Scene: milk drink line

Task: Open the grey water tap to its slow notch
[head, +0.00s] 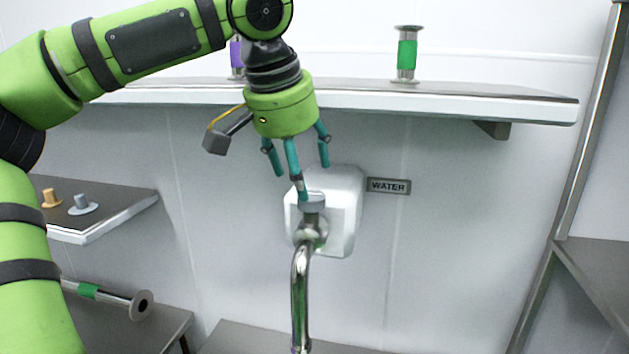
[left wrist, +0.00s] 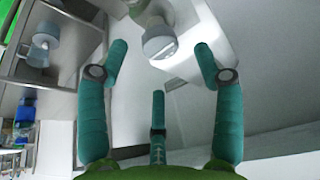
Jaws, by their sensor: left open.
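The water tap has a grey round knob (head: 312,202) on top and a curved chrome spout (head: 300,290). It is mounted on a white wall box (head: 345,215) beside a WATER label (head: 388,186). My left gripper (head: 302,175) is open and empty, pointing down just above the knob, with one finger in front of it. In the left wrist view the knob (left wrist: 159,44) lies beyond the spread fingertips (left wrist: 158,75), toward the top. Whether any finger touches the knob I cannot tell. My right gripper is not in view.
Above runs a wall shelf (head: 480,103) with a green-banded metal spool (head: 407,55) and a purple-banded one (head: 236,58) behind my arm. A left shelf (head: 125,205) bears a tan piece (head: 51,198) and a grey piece (head: 83,205).

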